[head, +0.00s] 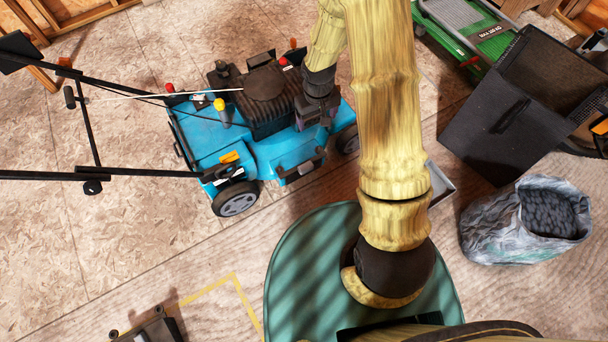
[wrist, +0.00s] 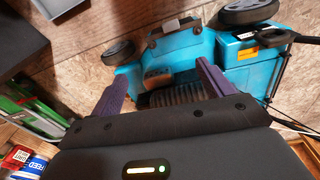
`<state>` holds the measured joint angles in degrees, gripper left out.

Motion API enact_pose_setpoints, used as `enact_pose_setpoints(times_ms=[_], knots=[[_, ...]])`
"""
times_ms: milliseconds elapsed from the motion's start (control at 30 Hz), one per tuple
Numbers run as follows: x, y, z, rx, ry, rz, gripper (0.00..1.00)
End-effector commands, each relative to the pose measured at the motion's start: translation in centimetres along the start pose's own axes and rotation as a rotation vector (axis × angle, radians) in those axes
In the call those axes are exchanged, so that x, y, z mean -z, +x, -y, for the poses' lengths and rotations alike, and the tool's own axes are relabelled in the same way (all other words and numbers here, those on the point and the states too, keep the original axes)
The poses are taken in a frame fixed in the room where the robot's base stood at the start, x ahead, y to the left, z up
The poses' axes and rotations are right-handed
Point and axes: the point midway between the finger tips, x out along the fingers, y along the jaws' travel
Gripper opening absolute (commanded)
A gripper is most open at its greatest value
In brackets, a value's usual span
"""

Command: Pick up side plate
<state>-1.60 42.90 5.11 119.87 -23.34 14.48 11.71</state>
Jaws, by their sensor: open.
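My gripper (wrist: 162,86) is open and empty, its two purple fingers spread apart over the blue mower (wrist: 180,62). In the head view the mower (head: 205,140) stands on the floor left of my arm, and my gripper (head: 312,118) is above its right part, by the dark engine. I cannot tell any one thing for sure as the side plate. A grey, flat-rimmed piece (head: 441,184) lies on the floor right of my arm, mostly hidden by it. A grey-rimmed thing, perhaps the same, shows at the wrist view's top left (wrist: 58,6).
A black bin (head: 510,125) and a grey sack (head: 525,222) stand on the right. A green item (head: 480,28) lies at the top right. A dark device (head: 153,328) sits at the bottom left by yellow floor tape (head: 210,290).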

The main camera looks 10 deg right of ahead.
Motion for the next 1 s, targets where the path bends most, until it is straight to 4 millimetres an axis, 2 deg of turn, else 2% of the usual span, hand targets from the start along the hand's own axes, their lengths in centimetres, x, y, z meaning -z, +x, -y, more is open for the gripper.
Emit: enact_pose_setpoints(times_ms=[33, 100, 200, 333, 400, 467, 833, 1000], knots=[[0.2, 4.2, 0.5, 0.008, -0.017, 0.013, 0.8], [0.6, 8.1, 1.1, 0.016, -0.038, 0.026, 0.8], [0.9, 13.6, 2.0, 0.031, -0.069, 0.041, 0.8], [1.1, 18.9, 3.1, 0.047, -0.098, 0.053, 0.8], [1.1, 20.4, 3.4, 0.052, -0.106, 0.056, 0.8], [1.1, 20.9, 3.5, 0.054, -0.111, 0.058, 0.8], [1.1, 21.1, 3.5, 0.055, -0.111, 0.059, 0.8], [0.9, 23.5, 3.6, 0.055, -0.11, 0.06, 0.8]])
